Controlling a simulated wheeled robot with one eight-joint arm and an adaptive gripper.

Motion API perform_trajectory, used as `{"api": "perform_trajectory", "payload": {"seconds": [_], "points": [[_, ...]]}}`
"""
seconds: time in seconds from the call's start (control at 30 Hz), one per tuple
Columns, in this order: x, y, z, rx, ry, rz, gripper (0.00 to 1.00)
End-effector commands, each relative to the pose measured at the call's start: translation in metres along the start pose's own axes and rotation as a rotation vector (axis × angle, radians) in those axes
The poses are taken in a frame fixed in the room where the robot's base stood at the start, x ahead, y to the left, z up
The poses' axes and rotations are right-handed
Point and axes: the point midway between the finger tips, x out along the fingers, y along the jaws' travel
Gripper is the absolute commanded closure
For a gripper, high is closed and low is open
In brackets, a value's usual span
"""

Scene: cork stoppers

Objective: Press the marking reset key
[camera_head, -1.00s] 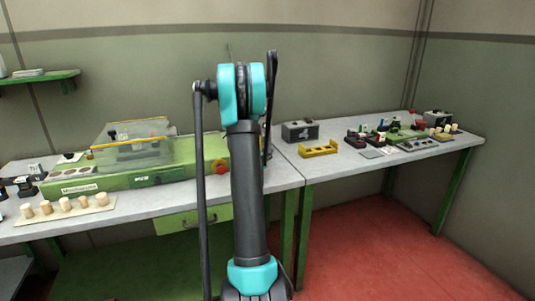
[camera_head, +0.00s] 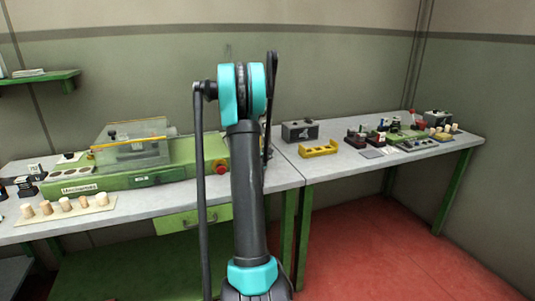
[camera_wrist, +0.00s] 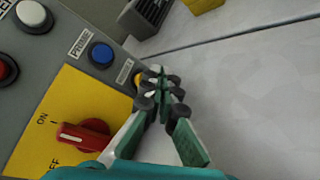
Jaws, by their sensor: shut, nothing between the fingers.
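In the wrist view a grey control panel (camera_wrist: 62,50) carries several keys. A yellow key (camera_wrist: 138,78) sits at its right edge, partly hidden by my fingertips, with a small label (camera_wrist: 124,71) beside it that I cannot read surely. My gripper (camera_wrist: 162,92) is shut and empty, its fingertips over or right beside this key; I cannot tell if they touch it. A blue key (camera_wrist: 101,53) is to the left, then a white key (camera_wrist: 34,16) and a red key (camera_wrist: 5,70). In the head view my arm hides the gripper.
A red rotary switch (camera_wrist: 82,135) on a yellow ON/OFF plate lies near my left finger. The green machine (camera_head: 120,182) has a clear guard (camera_head: 140,150) and a red stop knob (camera_head: 221,167). Stoppers on a board (camera_head: 105,206) stand in front. A yellow holder (camera_head: 318,150) is on the right bench.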

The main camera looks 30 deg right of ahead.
Motion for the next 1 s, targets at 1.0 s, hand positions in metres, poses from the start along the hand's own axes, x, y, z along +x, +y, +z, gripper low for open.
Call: {"api": "perform_trajectory", "payload": {"seconds": [1.0], "points": [[0.0074,0.0057,-0.0053,0.000,0.000,0.000,1.00]]}}
